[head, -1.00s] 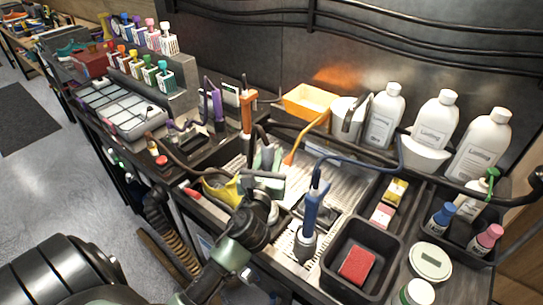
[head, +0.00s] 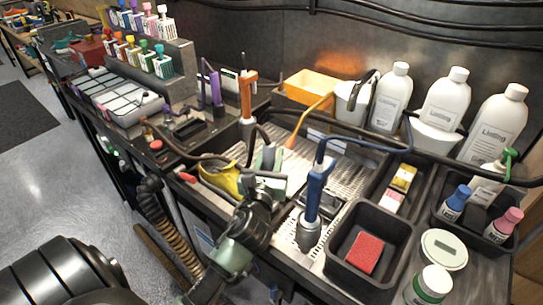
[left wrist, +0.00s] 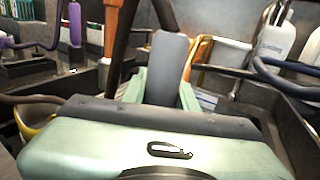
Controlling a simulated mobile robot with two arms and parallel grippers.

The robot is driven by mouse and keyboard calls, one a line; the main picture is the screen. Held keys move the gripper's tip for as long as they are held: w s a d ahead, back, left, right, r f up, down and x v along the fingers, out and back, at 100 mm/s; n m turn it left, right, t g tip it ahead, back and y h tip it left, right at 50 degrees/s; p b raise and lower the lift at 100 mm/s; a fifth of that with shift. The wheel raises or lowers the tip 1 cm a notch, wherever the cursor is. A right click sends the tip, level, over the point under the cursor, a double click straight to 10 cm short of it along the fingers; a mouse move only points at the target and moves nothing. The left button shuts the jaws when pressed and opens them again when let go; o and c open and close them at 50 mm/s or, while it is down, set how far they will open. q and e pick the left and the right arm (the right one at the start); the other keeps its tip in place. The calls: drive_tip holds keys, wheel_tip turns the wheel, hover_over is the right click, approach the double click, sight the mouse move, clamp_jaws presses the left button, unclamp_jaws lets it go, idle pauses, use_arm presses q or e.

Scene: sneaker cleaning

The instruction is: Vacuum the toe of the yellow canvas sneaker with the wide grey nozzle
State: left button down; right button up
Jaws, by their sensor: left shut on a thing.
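The yellow sneaker (head: 226,180) lies at the near left edge of the wash station in the head view, just left of my left gripper and partly hidden by it. A strip of yellow also shows at the left edge of the left wrist view (left wrist: 32,127). My left gripper (head: 268,158) is shut, its pale green fingers on either side of a flat grey piece (left wrist: 168,62), which looks like the wide grey nozzle. A dark hose curves up beside it. The gripper appears beside the sneaker; I cannot tell whether the nozzle touches it. My right gripper is not in view.
A blue tool (head: 313,195) on a hose stands to the right of my gripper, and an orange tool (head: 248,95) stands behind. A black bin with a red sponge (head: 365,252) is at front right. White bottles (head: 443,100) line the back right.

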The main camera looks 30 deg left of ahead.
use_arm(q)
drive_tip(key=shift+w+r, duration=0.1)
drive_tip(key=shift+w, duration=0.1)
drive_tip(key=shift+w, duration=0.15)
drive_tip(key=shift+w+p, duration=0.3)
drive_tip(key=shift+w, duration=0.25)
idle(0.9)
wheel_tip(320, 180, up, 9)
drive_tip(key=p, duration=1)
idle(0.4)
